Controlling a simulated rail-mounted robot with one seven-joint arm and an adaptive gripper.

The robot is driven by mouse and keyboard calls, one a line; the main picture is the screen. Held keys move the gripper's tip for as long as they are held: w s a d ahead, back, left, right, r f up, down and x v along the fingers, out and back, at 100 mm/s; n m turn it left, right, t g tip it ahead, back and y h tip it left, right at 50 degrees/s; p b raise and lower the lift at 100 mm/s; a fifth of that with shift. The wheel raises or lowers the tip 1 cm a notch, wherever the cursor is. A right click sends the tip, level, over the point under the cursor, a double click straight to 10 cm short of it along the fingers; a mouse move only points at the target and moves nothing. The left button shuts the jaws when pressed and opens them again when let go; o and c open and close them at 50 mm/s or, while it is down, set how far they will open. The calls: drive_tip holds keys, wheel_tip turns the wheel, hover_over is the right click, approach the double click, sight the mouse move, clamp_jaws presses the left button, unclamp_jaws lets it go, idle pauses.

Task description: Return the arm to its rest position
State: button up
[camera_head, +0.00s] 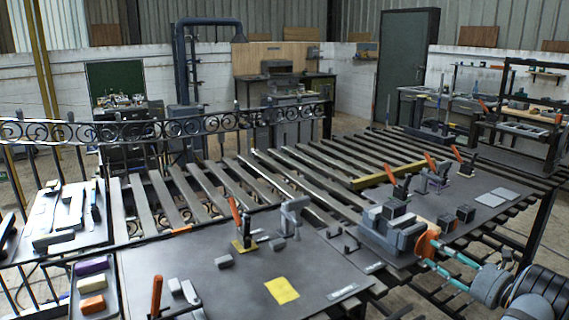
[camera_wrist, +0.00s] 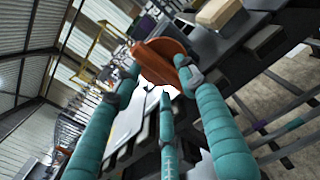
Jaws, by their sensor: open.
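My gripper (camera_head: 431,254) is at the lower right in the head view, beside the right end of the dark work table (camera_head: 330,292). Its teal fingers point left toward an orange curved piece (camera_head: 427,240) at a grey block-like fixture (camera_head: 388,238). In the wrist view my gripper (camera_wrist: 158,72) has its fingers spread apart, with the orange piece (camera_wrist: 158,52) at their tips. I cannot tell whether the fingers touch it or whether it is part of the gripper. My arm comes in from the bottom right corner.
A slatted bench (camera_head: 215,188) fills the middle, with a scrolled iron gate (camera_head: 180,124) standing behind. Orange-handled clamps (camera_head: 240,222) rise from the table near a yellow square (camera_head: 282,290). Loose blocks (camera_head: 465,214) lie by the fixture. Open floor shows at the right.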

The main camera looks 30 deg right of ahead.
sight(433, 250)
drive_tip(key=shift+w+a, duration=0.1)
drive_tip(key=shift+w, duration=1.9)
